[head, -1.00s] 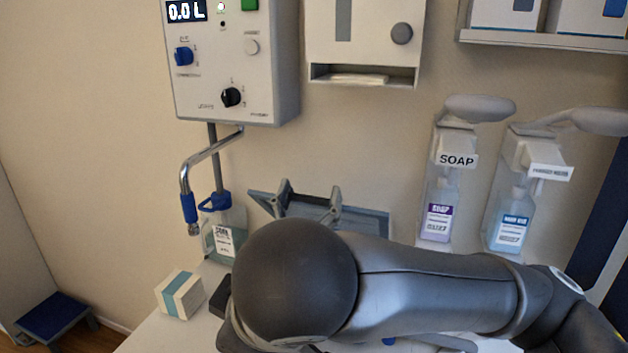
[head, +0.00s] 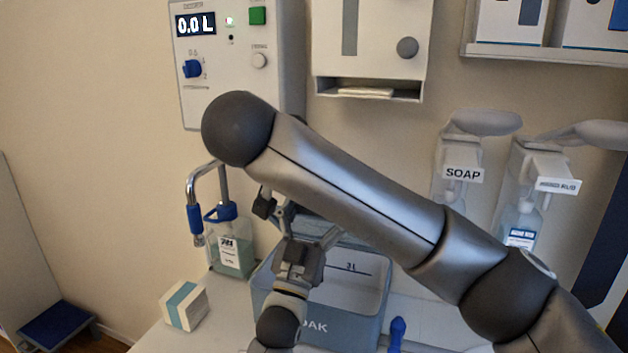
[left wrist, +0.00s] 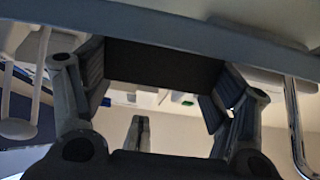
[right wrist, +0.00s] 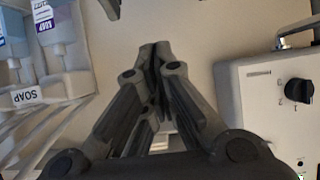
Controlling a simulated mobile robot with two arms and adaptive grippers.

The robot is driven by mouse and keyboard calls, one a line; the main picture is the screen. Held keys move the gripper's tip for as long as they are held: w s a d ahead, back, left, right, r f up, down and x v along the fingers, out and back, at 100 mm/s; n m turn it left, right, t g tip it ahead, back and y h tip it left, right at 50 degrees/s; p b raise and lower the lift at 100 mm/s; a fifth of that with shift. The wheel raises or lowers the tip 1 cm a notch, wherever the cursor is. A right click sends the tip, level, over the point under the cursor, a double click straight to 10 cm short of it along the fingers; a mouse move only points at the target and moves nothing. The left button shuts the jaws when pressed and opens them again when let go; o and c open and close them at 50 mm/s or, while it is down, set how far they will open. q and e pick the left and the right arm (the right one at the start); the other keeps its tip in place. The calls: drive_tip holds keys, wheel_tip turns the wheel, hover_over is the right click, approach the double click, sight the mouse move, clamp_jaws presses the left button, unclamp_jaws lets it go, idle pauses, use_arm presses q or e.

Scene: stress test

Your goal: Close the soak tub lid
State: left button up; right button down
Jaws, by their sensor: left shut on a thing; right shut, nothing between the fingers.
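In the left wrist view the left gripper (left wrist: 165,75) is shut on a wide dark block at the grey-blue lid (left wrist: 185,18). My right arm hides much of the lid in the head view. My right gripper (right wrist: 158,60) is shut and empty in the right wrist view, facing the wall.
A bottle (head: 230,250) stands left of the tub, under a bent metal spout (head: 193,200). A small box (head: 184,305) lies on the counter's left. A blue object (head: 397,333) sits right of the tub. Soap dispensers (head: 460,172) and a control panel (head: 230,55) are on the wall.

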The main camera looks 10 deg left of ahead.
drive_tip(key=x, duration=0.8)
drive_tip(key=shift+w+d+f, duration=0.1)
drive_tip(key=shift+w+f, duration=0.1)
drive_tip(key=shift+w, duration=0.1)
drive_tip(key=shift+s+a+f, duration=0.25)
drive_tip(key=shift+s+f, duration=0.7)
drive_tip(key=shift+f, duration=0.05)
drive_tip(key=shift+s+f, duration=0.4)
